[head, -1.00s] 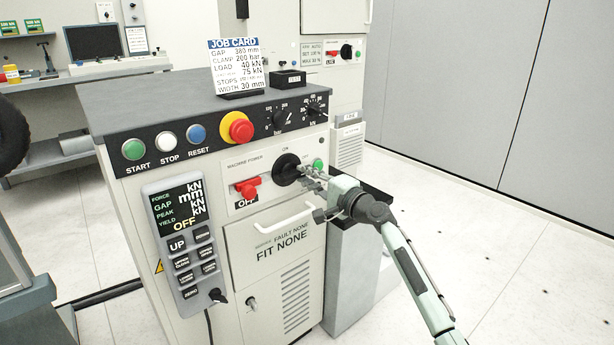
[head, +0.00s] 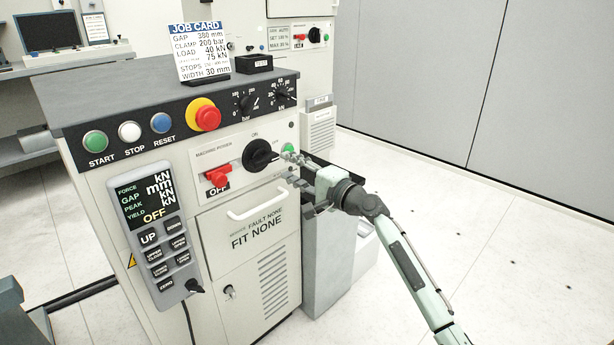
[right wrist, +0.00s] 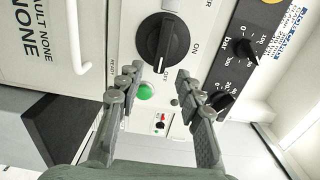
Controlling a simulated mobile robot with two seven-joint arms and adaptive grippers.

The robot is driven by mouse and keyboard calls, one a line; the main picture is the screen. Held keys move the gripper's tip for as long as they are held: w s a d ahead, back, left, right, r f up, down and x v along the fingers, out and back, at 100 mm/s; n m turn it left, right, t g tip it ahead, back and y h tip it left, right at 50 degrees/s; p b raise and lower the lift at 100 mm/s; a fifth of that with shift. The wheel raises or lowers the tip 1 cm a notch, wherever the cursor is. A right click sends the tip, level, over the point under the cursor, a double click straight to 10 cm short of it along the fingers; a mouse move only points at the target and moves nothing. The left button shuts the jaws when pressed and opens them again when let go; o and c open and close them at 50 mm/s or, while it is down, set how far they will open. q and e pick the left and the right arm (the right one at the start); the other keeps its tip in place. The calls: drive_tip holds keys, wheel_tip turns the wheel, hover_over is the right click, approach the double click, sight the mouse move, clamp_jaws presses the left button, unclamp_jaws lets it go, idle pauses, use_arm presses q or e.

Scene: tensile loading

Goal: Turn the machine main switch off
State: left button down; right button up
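The main switch is a black rotary knob (head: 258,155) with ON and OFF marks on the machine's cream front panel. My right gripper (head: 294,168) is just right of the knob, in front of the panel's right edge. In the right wrist view its two fingers (right wrist: 160,73) are spread, with nothing between them, and the knob lies beyond the tips. My left gripper is not in view.
A red handle (head: 217,177) with an OFF label sits left of the knob. A green lamp (head: 289,149) is close to my right fingers. A drawer handle (head: 256,205) juts out below. A pendant (head: 151,235) showing OFF hangs at left. Open floor lies at right.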

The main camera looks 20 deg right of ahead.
drive_tip(key=v, duration=0.7)
drive_tip(key=s+a+f+n+g+h, duration=0.1)
drive_tip(key=s+f+n+g, duration=0.4)
drive_tip(key=f, duration=0.9)
drive_tip(key=s+a+f+n+g+h, duration=0.2)
drive_tip(key=s+f, duration=0.4)
drive_tip(key=f, duration=0.9)
drive_tip(key=s+f+n+g+h, duration=0.2)
drive_tip(key=s+f+n+g, duration=0.1)
drive_tip(key=s+f, duration=0.7)
drive_tip(key=s+d+f+n+g+h, duration=0.1)
drive_tip(key=s+f+n+g, duration=0.3)
drive_tip(key=s+f, duration=0.6)
drive_tip(key=s+n+h, duration=0.1)
drive_tip(key=s+n, duration=0.1)
drive_tip(key=s, duration=0.5)
drive_tip(key=shift+f+g+h, duration=0.3)
drive_tip(key=shift+d, duration=0.1)
